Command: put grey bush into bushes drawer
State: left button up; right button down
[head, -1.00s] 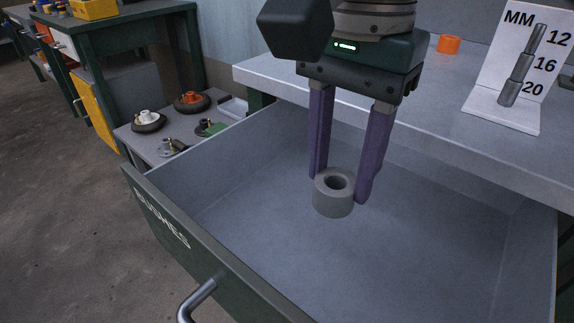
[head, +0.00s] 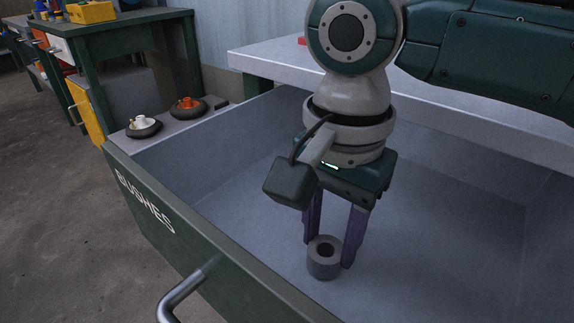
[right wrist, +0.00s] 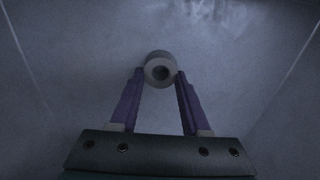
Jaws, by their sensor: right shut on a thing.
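The grey bush (head: 324,261) is a short cylinder with a round hole through its middle. My right gripper (head: 333,248) is shut on it, one purple finger on each side, and holds it upright low inside the open bushes drawer (head: 150,204). Whether the bush touches the drawer floor I cannot tell. In the right wrist view the bush (right wrist: 160,68) sits between the fingertips (right wrist: 160,76), above the plain grey floor. My left gripper is not in view.
The drawer's metal handle (head: 186,290) sticks out at the front. The drawer floor around the bush looks empty. A grey worktop (head: 270,62) runs behind the drawer. Two dark round parts, one with a white top (head: 143,126) and one with an orange top (head: 188,107), stand at the left.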

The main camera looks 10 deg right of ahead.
jog(key=shift+f, duration=0.1)
jog(key=shift+c, duration=1.8)
grip_release()
notch_tip(320, 180, up, 12)
jog(key=p, duration=0.5)
